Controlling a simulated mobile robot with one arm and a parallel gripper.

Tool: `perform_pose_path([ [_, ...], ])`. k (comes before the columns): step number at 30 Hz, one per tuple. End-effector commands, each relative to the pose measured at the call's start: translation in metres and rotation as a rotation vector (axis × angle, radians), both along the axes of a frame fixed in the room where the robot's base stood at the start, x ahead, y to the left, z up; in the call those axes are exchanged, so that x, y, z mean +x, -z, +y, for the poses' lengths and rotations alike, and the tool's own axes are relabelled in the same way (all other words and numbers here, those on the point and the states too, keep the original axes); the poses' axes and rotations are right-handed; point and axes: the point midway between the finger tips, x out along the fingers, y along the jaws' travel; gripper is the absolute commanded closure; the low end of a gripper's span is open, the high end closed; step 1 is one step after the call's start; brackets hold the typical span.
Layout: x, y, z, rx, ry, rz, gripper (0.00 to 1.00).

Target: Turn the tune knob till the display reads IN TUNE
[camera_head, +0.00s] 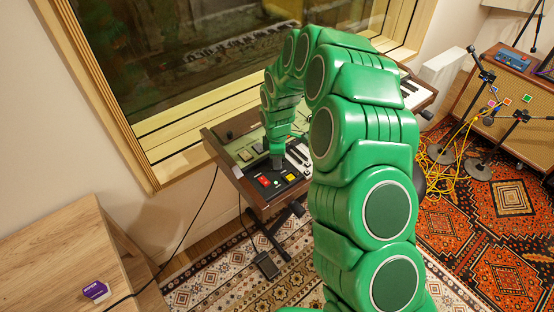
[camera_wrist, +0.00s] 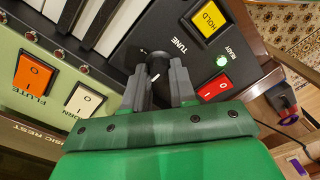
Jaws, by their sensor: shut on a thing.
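The black tune knob (camera_wrist: 154,68) sits on the black panel of the keyboard, beside the printed word TUNE, in the wrist view. My gripper (camera_wrist: 157,80) has one finger on each side of the knob and is shut on it. A white pointer line shows on the knob between the fingertips. In the head view my gripper (camera_head: 277,160) reaches down onto the left end of the keyboard (camera_head: 250,187). The knob is hidden there. I cannot make out a display reading in either view.
Near the knob are a yellow HOLD button (camera_wrist: 207,21), a lit green READY lamp (camera_wrist: 222,60) and a red switch (camera_wrist: 214,88). An orange FLUTE switch (camera_wrist: 34,75) and a cream switch (camera_wrist: 84,101) are at left. A wooden cabinet (camera_head: 60,245) stands at front left.

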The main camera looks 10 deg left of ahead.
Motion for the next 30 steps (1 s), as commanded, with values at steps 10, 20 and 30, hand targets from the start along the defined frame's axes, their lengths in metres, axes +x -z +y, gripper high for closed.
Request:
perform_pose_path([
  [10, 0.0001, -0.0002, -0.0003, 0.0, 0.036, 0.0, 1.0],
  [20, 0.0009, -0.0005, -0.0008, -0.001, 0.236, 0.0, 1.0],
  [30, 0.0017, -0.0007, -0.0006, 0.001, 0.455, -0.001, 1.0],
])
